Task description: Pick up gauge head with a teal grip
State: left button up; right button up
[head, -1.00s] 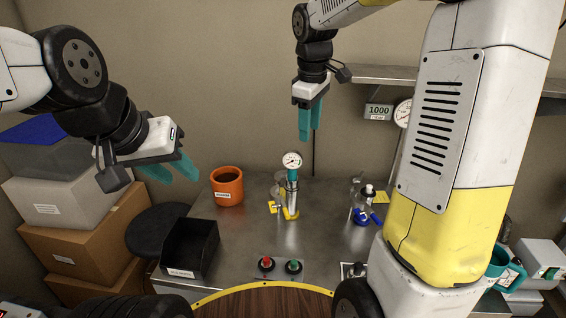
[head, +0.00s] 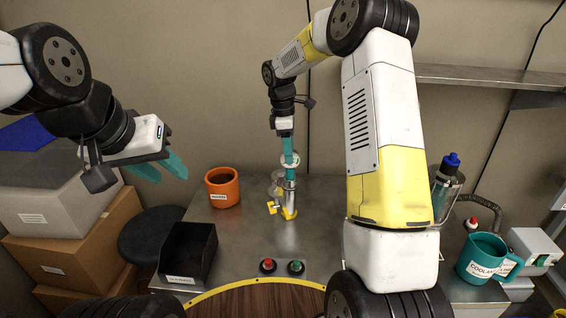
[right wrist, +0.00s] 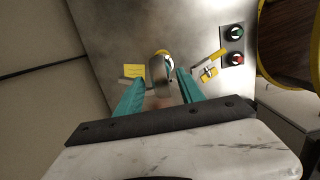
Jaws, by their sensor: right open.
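The gauge head (head: 296,160) has a round white dial and a teal grip, and sits on top of an upright silver post (head: 290,196) on the bench. My right gripper (head: 288,158) points down at it, with teal fingers overlapping the dial in the head view. In the right wrist view my right gripper (right wrist: 161,78) is open, and the gauge head (right wrist: 168,63) shows between and just beyond the fingertips. Contact cannot be told. Fingers and grip share a colour, so the grip is hard to separate. My left gripper (head: 163,168) is open and empty at the left, above the bench.
A yellow valve handle (head: 272,208) is beside the post. An orange pot (head: 222,188) and a black bin (head: 187,252) stand to the left. Red (head: 267,265) and green (head: 296,266) buttons are at the front. A teal mug (head: 486,258) stands at the right.

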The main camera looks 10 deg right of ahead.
aim_at(291, 167)
jog(key=f, duration=0.3)
jog(key=shift+s+d+f, duration=0.1)
jog(key=shift+d, duration=0.1)
grip_shut()
dwell(1.2)
